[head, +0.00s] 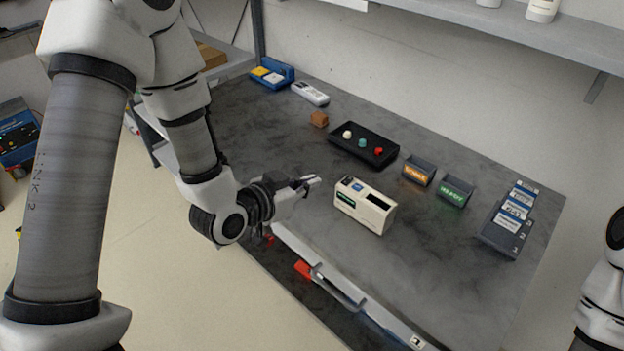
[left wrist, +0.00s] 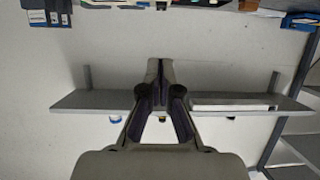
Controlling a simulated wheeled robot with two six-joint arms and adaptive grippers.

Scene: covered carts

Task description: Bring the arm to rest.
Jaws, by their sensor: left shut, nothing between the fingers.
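My left arm comes in from the left in the head view, and its gripper (head: 310,184) is over the near left part of the grey table. The gripper is shut and empty, its tips just left of a cream box-shaped device (head: 366,204). In the left wrist view the two fingers of the gripper (left wrist: 158,64) meet at the tips, in front of a pale wall and a shelf. Only part of my right arm shows at the right edge of the head view; its gripper is out of sight.
The dark grey table (head: 440,285) holds a black tray (head: 352,150) with small balls, a brown block (head: 319,119), two small bins (head: 419,170) (head: 456,191) and a card rack (head: 497,238). A wall shelf (head: 490,20) runs above. Bare tabletop lies right of the cream device.

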